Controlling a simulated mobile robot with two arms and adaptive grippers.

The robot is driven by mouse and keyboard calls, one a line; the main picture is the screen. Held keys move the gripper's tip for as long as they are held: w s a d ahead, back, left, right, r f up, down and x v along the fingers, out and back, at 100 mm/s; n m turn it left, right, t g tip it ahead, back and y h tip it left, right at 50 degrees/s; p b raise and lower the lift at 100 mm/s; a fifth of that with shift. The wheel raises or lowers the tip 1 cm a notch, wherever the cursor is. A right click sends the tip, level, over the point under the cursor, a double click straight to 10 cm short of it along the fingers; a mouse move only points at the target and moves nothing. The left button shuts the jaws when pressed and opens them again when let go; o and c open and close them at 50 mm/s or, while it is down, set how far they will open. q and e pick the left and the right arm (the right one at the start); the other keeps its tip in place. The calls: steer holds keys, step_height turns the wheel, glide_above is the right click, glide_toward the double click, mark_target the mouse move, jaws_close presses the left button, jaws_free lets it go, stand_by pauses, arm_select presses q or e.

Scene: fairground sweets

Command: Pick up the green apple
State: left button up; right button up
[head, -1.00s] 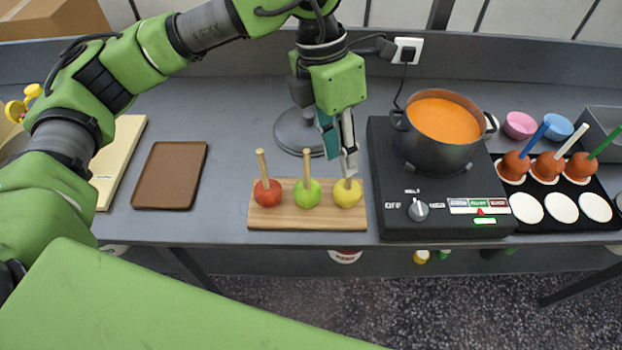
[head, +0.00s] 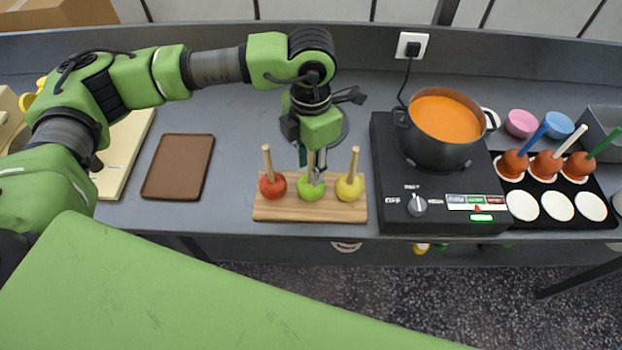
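The green apple (head: 312,190) stands on a wooden board (head: 350,213), between a red apple (head: 272,187) and a yellow apple (head: 350,188), each with a wooden stick pointing up. My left gripper (head: 313,176) points down right at the green apple, with its fingers by the stick and a grey fingertip just over the apple's top. The stick is partly hidden by the gripper. I cannot tell whether the fingers are open or closed on the stick. My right gripper is not in view.
To the right, a black hotplate (head: 395,205) bears a pot (head: 440,150) of orange liquid. Further right, a black tray (head: 575,212) holds coated apples on sticks and white discs. A brown tray (head: 178,167) lies left, with clear grey counter between it and the board.

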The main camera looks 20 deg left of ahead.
mark_target(306, 190)
arm_select(q)
steer(key=shift+f, duration=1.3)
jaws_close()
steer(key=shift+r, duration=0.1)
